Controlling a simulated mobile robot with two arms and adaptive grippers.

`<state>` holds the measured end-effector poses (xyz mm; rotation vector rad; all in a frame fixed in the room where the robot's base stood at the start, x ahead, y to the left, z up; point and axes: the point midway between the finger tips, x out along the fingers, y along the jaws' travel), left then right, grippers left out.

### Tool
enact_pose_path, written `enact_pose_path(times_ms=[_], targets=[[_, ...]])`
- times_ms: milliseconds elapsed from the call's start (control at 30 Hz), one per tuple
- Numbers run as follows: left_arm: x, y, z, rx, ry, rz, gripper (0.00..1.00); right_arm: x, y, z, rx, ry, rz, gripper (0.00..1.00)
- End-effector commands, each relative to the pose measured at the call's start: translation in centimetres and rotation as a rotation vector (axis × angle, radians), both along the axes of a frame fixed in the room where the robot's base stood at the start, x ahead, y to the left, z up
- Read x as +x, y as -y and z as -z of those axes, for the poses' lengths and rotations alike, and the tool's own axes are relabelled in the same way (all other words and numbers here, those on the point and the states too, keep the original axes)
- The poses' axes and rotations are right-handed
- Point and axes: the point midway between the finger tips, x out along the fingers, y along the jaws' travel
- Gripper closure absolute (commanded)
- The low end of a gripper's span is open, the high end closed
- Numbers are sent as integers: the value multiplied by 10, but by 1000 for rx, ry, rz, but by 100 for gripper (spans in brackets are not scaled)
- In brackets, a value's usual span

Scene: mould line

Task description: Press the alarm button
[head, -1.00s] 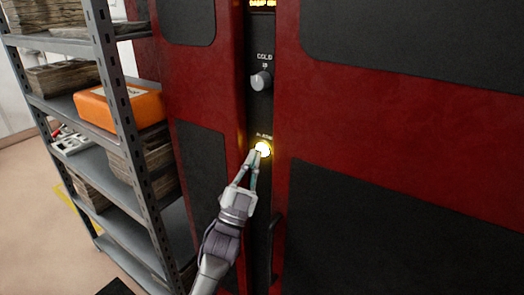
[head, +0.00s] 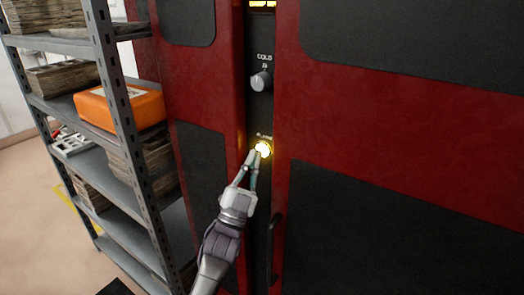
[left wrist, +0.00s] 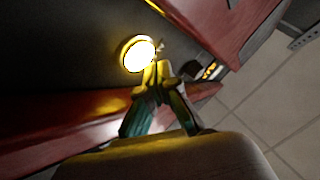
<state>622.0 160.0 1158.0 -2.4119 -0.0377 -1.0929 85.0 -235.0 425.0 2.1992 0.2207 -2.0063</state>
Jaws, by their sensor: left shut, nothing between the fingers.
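The alarm button (head: 263,149) glows yellow on the dark vertical panel (head: 260,116) between red machine faces. It also shows lit in the left wrist view (left wrist: 138,54). My left gripper (head: 256,157) is shut and empty, its fingertips at the lower edge of the button in the head view. In the left wrist view the fingertips (left wrist: 155,70) overlap the button's lower right edge. I cannot tell whether they touch it. My right gripper is not in view.
A grey knob (head: 261,81) marked COLD sits above the button, and a lit display (head: 262,3) is at the top. A dark handle (head: 276,250) is below right. A metal shelf (head: 130,160) with an orange case (head: 120,106) stands at the left.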

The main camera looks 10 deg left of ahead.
Motion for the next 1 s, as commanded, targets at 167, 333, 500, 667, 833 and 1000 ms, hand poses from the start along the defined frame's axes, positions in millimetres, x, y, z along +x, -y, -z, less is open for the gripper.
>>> enact_pose_path(times_ms=[167, 333, 500, 667, 833, 1000], targets=[[5, 2, 1, 0, 1, 0, 100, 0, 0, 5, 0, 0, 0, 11], [8, 3, 0, 0, 0, 0, 100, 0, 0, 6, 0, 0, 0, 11], [8, 3, 0, 0, 0, 0, 100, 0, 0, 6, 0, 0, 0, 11], [8, 3, 0, 0, 0, 0, 100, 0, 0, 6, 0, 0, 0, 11], [10, 4, 0, 0, 0, 0, 100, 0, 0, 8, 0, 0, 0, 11], [12, 4, 0, 0, 0, 0, 100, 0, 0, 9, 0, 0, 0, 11]])
